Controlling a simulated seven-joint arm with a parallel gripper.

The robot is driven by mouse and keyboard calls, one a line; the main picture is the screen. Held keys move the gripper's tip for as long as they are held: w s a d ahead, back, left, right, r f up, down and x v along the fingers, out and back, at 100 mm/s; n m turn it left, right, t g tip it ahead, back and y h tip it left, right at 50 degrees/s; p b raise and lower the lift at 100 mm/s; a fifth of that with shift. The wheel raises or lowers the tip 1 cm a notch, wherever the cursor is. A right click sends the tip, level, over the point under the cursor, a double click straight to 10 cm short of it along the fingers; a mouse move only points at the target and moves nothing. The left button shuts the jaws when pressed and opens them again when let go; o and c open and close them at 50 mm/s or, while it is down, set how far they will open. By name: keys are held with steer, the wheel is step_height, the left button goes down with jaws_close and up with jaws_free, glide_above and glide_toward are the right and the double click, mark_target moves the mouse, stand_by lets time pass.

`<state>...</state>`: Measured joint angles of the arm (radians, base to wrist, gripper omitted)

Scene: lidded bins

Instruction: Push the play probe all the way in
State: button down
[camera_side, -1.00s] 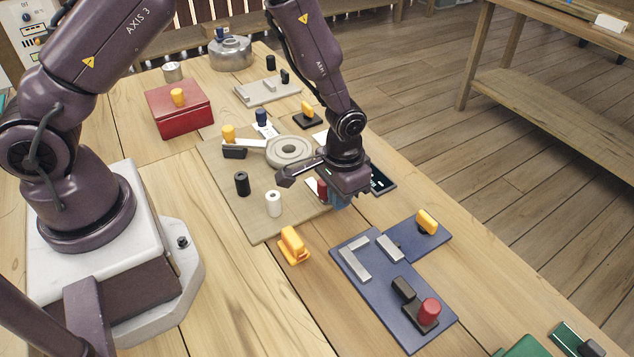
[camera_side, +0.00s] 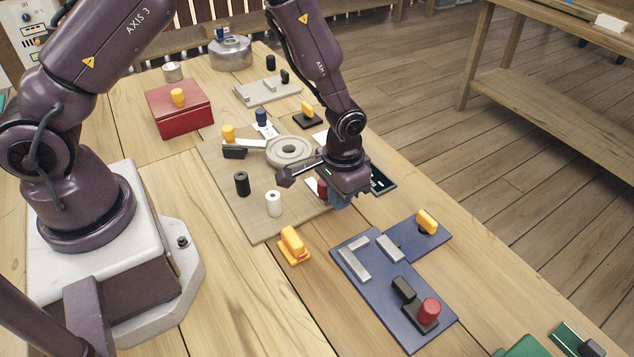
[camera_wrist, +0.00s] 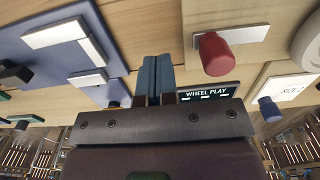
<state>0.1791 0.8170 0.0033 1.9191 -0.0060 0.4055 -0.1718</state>
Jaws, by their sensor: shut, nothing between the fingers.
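A red knob (camera_wrist: 216,53) with a white bar (camera_wrist: 248,35) beside it shows in the wrist view, next to a dark plate reading WHEEL PLAY (camera_wrist: 207,93). I take the red-knobbed piece as the play probe, though no label on it confirms this. In the side view the red knob (camera_side: 322,187) is partly hidden behind my gripper. A grey round wheel (camera_side: 290,150) lies on the tan board, behind and left of my gripper. My gripper (camera_wrist: 152,60) is shut and empty, its blue fingers together, beside the red knob and apart from it. The side view shows the gripper (camera_side: 340,200) low over the board's right edge.
The tan board (camera_side: 262,225) also carries a black peg (camera_side: 242,183) and a white peg (camera_side: 273,203). A blue board (camera_side: 372,287) with grey bars and a second red knob (camera_side: 429,311) lies at front right. A yellow-handled piece (camera_side: 292,245) stands between the boards.

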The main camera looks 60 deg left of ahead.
steer(key=shift+a, duration=0.1)
steer(key=shift+a, duration=2.9)
steer(key=shift+d, duration=0.8)
steer(key=shift+r, duration=3.55)
